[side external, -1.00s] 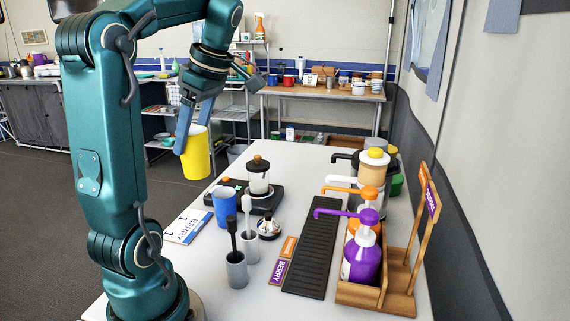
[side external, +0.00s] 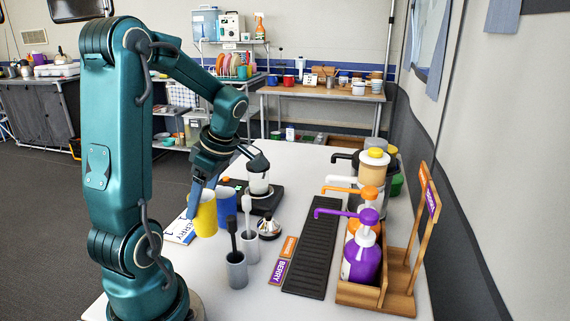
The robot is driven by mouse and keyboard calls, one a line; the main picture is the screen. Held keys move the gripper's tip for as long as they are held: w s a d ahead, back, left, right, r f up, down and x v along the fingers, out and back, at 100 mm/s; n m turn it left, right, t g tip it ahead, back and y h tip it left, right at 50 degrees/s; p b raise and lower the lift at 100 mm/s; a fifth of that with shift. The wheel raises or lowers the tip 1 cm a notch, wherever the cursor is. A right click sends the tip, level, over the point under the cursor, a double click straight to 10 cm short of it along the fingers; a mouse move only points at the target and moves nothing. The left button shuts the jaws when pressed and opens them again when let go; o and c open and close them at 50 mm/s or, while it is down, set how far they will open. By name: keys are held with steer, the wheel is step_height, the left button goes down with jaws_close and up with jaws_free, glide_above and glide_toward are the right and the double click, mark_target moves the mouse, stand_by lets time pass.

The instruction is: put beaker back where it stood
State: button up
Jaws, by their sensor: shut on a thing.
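The yellow beaker (side external: 208,218) is upright, low over the left part of the white table, left of the blue cup (side external: 226,203). My gripper (side external: 196,205) is shut on the yellow beaker, with one blue finger showing down its left side. The other finger is hidden. I cannot tell whether the beaker's base touches the table.
A black drip tray (side external: 308,250) and a wooden pump rack (side external: 360,297) stand to the right.

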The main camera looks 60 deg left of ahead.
mark_target(205, 215)
steer(key=shift+f, duration=2.15)
steer(key=shift+f, duration=0.1)
steer(key=o, duration=1.6)
steer(key=shift+c, duration=0.2)
steer(key=v, duration=1.2)
steer(key=d+m+t+h, duration=0.3)
steer(key=d+m+t, duration=0.5)
steer(key=d+m, duration=1)
steer(key=f+m, duration=0.1)
steer(key=m, duration=0.8)
steer(key=shift+s+t, duration=0.3)
steer(key=shift+t, duration=0.1)
